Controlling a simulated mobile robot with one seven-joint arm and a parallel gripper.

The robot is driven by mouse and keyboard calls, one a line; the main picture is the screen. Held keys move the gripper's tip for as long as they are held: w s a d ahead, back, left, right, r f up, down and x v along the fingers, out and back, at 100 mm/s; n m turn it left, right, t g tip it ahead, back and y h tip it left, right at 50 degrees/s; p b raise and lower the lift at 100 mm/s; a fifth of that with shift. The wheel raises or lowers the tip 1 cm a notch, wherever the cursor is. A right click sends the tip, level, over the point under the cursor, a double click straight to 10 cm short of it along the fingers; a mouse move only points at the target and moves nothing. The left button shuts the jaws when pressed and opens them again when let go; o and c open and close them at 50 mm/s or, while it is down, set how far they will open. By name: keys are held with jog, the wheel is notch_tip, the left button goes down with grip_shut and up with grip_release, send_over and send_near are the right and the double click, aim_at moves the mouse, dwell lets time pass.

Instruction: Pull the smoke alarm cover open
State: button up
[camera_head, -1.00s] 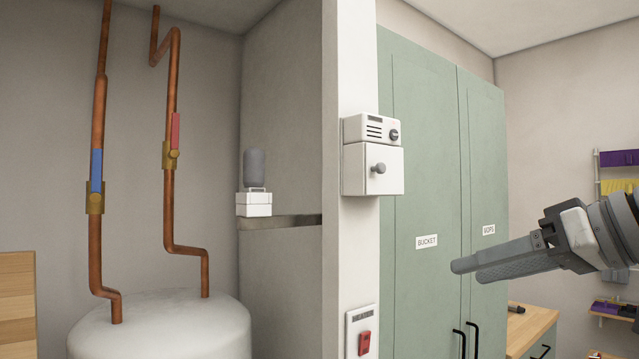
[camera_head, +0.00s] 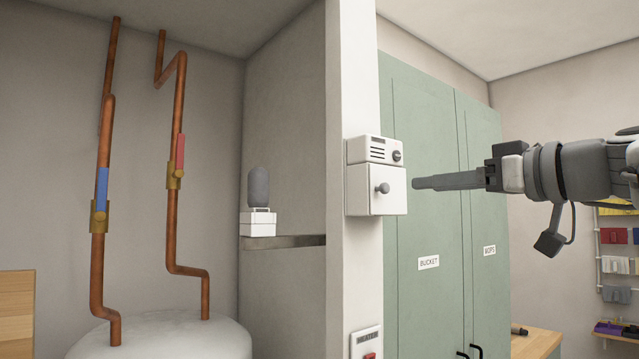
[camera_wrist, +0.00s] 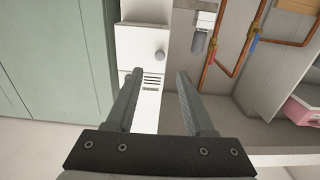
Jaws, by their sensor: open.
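The smoke alarm (camera_head: 370,149) is a white box on the white wall post, with a slotted upper part and a small dark knob. Its square cover (camera_head: 362,191) sits below and looks closed, with a round grey knob (camera_head: 382,188) on its front. My gripper (camera_head: 416,183) is level with the cover knob and a short gap to its right, not touching it. In the wrist view the alarm is turned over: the cover knob (camera_wrist: 160,55) shows ahead, beyond the two spread fingers (camera_wrist: 157,90). Nothing is between the fingers.
Green cabinets (camera_head: 425,130) labelled BUCKET and MOPS stand behind my gripper. A red heater switch (camera_head: 366,345) is lower on the post. To the left, a ledge holds a white box with a grey cylinder (camera_head: 259,187), near copper pipes and a white tank (camera_head: 175,335).

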aim_at(387, 189)
jog(key=p+x, duration=0.2)
jog(key=x, duration=0.6)
jog(key=shift+a+p, duration=0.1)
jog(key=shift+p, duration=0.25)
grip_shut()
dwell(1.0)
